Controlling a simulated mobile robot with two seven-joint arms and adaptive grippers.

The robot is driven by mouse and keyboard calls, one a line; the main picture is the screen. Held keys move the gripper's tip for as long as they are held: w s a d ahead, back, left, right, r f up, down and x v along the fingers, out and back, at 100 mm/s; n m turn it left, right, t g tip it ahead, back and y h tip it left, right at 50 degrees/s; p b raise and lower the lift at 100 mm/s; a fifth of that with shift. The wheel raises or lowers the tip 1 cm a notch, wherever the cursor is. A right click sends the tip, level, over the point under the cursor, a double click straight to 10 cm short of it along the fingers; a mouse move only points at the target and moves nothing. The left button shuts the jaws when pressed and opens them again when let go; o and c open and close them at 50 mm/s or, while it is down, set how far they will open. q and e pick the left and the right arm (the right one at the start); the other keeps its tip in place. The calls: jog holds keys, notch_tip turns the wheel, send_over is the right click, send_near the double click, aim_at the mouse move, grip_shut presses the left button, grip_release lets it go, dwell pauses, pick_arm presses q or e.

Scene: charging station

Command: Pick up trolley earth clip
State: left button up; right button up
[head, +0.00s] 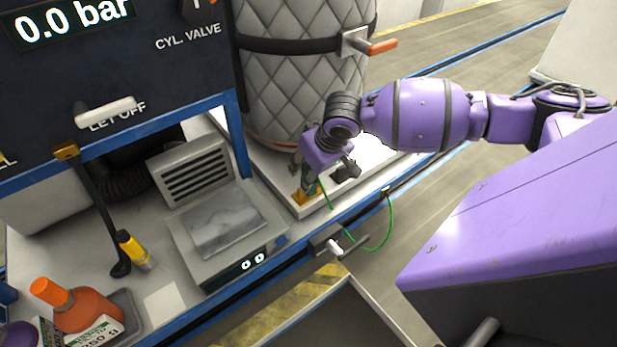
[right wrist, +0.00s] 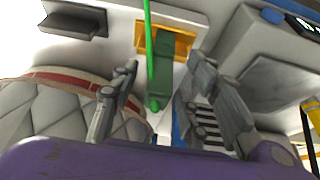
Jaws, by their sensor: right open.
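The trolley earth clip (right wrist: 164,72) is green and sits on a yellow holder (right wrist: 183,46) in the right wrist view. A green cable (right wrist: 149,50) runs along it. In the head view the yellow holder (head: 301,198) lies on the pale platform's front corner, and the clip is mostly hidden by my gripper. My right gripper (head: 308,186) is above the holder. In the right wrist view its fingers (right wrist: 164,76) are open, one on each side of the clip, with visible gaps. My left gripper is not in view.
A quilted cylinder (head: 293,85) stands behind my gripper. A scale (head: 228,225) is to the left, with an orange bottle (head: 88,308) farther left. The blue frame rail (head: 350,222) runs in front, and the green cable (head: 388,222) loops over it.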

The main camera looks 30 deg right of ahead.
jog(key=shift+x, duration=0.75)
jog(key=shift+w+f, duration=0.25)
grip_shut()
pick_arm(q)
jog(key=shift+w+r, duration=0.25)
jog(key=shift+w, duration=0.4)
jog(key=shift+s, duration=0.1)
pick_arm(e)
jog(key=shift+r, duration=0.1)
